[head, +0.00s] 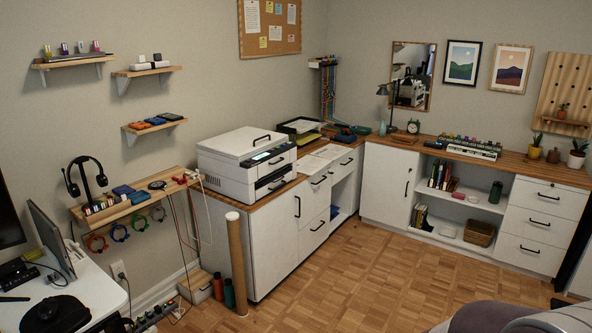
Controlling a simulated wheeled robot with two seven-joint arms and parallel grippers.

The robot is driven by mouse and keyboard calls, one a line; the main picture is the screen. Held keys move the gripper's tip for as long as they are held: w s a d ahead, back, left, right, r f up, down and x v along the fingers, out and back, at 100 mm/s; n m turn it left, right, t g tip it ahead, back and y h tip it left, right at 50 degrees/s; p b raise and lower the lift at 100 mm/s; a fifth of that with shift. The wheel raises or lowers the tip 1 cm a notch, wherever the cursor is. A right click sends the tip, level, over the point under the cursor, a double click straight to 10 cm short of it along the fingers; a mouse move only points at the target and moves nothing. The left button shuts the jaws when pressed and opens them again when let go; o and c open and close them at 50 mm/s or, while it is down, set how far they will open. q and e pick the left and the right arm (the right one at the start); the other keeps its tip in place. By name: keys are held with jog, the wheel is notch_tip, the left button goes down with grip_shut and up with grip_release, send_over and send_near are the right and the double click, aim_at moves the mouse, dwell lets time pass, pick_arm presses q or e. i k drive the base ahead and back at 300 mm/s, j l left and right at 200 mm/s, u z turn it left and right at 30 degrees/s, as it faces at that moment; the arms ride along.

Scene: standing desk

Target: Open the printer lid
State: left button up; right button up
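The white printer (246,164) stands on the wooden top of the cabinet run, left of the middle of the head view. Its lid (243,143) looks closed and lies flat on top. A dark handle (262,139) sits on the lid. A small control panel (269,155) is on the front below the lid. Neither of my grippers shows in the head view.
Paper trays (300,126) and paper sheets (320,157) lie right of the printer. A tall cardboard tube (237,262) stands on the floor before the cabinet. A white desk (60,290) fills the lower left. The parquet floor (350,270) is clear in the middle.

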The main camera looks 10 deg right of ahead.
aim_at(239, 143)
jog(key=i+l+z, duration=0.3)
jog(key=i, duration=0.85)
jog(key=i+l+z, duration=0.1)
jog(key=i+z, duration=0.25)
jog(key=i, duration=0.8)
jog(key=i+u, duration=0.2)
jog(key=i, duration=0.25)
jog(key=i+l+u, duration=0.15)
jog(key=i, duration=0.25)
jog(key=i+l+u, duration=0.2)
jog(key=i, duration=0.2)
jog(key=i+l+u, duration=0.2)
jog(key=i, duration=0.25)
